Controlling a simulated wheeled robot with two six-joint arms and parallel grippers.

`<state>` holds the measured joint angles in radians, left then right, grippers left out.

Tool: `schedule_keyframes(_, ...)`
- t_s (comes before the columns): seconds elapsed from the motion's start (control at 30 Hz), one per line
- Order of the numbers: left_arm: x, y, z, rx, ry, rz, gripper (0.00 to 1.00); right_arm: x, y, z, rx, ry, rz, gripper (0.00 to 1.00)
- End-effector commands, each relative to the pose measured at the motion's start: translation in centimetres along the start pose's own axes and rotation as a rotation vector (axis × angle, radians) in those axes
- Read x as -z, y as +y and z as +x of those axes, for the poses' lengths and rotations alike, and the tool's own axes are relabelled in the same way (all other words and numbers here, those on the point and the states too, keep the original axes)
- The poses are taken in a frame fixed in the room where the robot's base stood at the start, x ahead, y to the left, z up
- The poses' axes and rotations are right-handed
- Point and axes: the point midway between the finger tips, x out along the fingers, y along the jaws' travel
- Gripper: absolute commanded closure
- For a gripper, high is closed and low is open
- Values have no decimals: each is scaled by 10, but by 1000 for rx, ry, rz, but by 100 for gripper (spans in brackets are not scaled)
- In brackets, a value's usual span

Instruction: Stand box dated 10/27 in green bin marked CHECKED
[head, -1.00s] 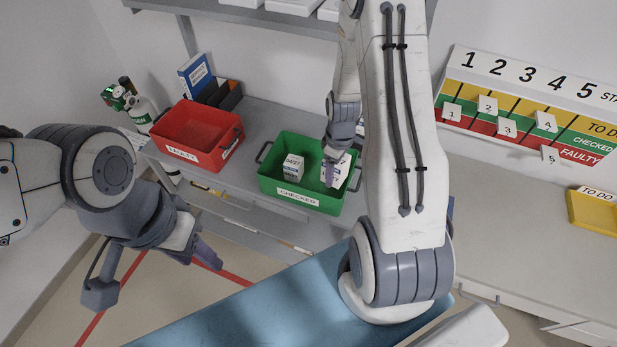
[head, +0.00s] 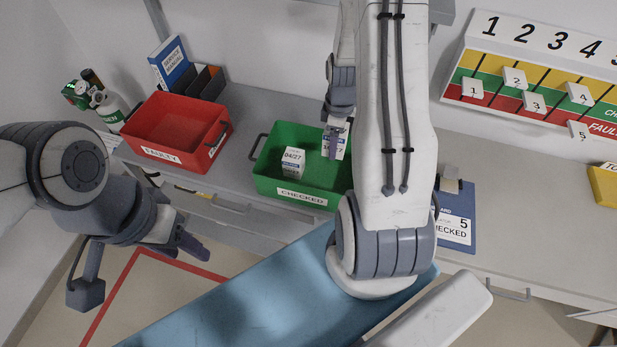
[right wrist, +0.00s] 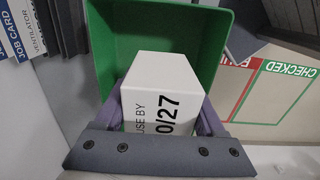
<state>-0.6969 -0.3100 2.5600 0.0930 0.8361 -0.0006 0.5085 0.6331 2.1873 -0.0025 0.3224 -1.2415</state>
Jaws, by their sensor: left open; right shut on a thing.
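The white box dated 10/27 (head: 334,149) is held in my right gripper (head: 337,136) at the back right of the green bin marked CHECKED (head: 267,187). In the right wrist view the box (right wrist: 162,95) sits upright-looking between the fingers, part of its date showing, with the green bin (right wrist: 212,30) behind it. I cannot tell whether its base touches the bin floor. My arm hides the bin's right end. Another white box, dated 04/27 (head: 292,163), stands in the bin's left half. My left gripper (head: 190,245) is open and empty, left of the blue surface.
A red FAULTY bin (head: 180,163) stands left of the green bin, with a blue service manual (head: 170,62) behind it. A blue job board (head: 458,205) lies right of my arm. A numbered status board (head: 540,80) is at the back right. The right counter is mostly clear.

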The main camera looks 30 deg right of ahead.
Motion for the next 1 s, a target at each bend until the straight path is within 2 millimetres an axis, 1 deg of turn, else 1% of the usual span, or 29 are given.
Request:
schedule_keyframes(0.03, -1, -1, 17, 0, 0, 0, 50, -1, 0, 20, 0, 0, 1, 83)
schedule_keyframes(0.07, -1, -2, 21, 0, 0, -1, 50, -1, 0, 25, 0, 0, 2, 83)
schedule_keyframes(0.1, -2, -2, 28, 0, 0, -1, 50, -2, 1, 34, 0, 0, 3, 83)
schedule_keyframes(0.2, -2, -3, 42, 0, 0, -2, 50, -2, 0, 52, 1, 0, 4, 83)
schedule_keyframes(0.3, -3, -3, 48, 0, 0, -2, 50, -3, 1, 62, -1, 0, 6, 83)
schedule_keyframes(0.43, -2, -3, 45, 0, 0, -2, 50, -4, 1, 75, 3, -1, 6, 83)
schedule_keyframes(0.6, -2, -3, 38, 0, 0, -2, 50, -4, 0, 104, 5, -1, 6, 83)
schedule_keyframes(0.7, -2, -3, 36, 0, 0, -2, 50, -3, 0, 115, 1, 0, 5, 83)
schedule_keyframes(0.87, -2, -2, 34, 0, 0, -2, 50, -2, 0, 128, 2, -1, 4, 83)
schedule_keyframes(1.0, -2, -2, 29, 0, 0, -3, 50, -2, 0, 148, 3, -1, 3, 83)
